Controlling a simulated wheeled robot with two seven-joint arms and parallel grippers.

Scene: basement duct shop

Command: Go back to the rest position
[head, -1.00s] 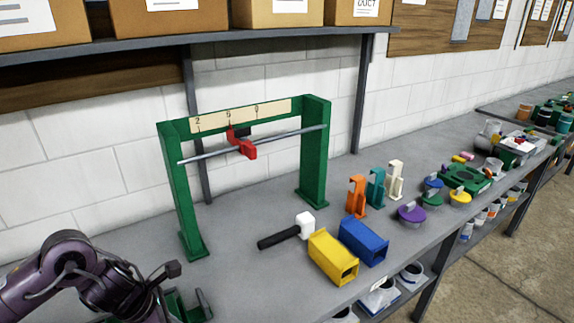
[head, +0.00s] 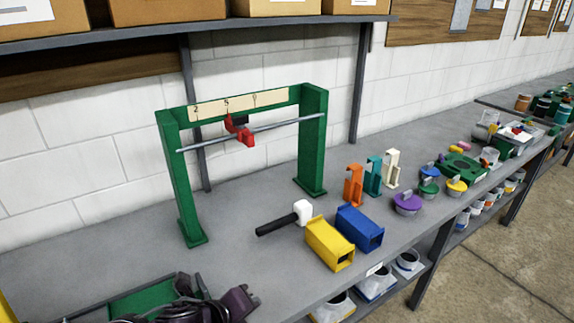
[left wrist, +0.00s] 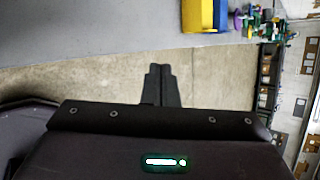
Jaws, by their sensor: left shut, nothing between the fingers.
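My left gripper (left wrist: 161,84) is shut and empty in the left wrist view, with its two dark fingers together in front of bare floor. Part of my purple left arm shows at the lower left of the head view, low at the bench's front edge. I cannot make out the fingertips there. My right gripper is in neither view.
The grey bench (head: 240,258) holds a green frame (head: 313,140) with a red slider (head: 240,133), a black-handled mallet (head: 283,219), a yellow duct (head: 330,244) and a blue duct (head: 360,229). A green holder (head: 150,297) sits near my arm. Concrete floor (left wrist: 100,85) is clear.

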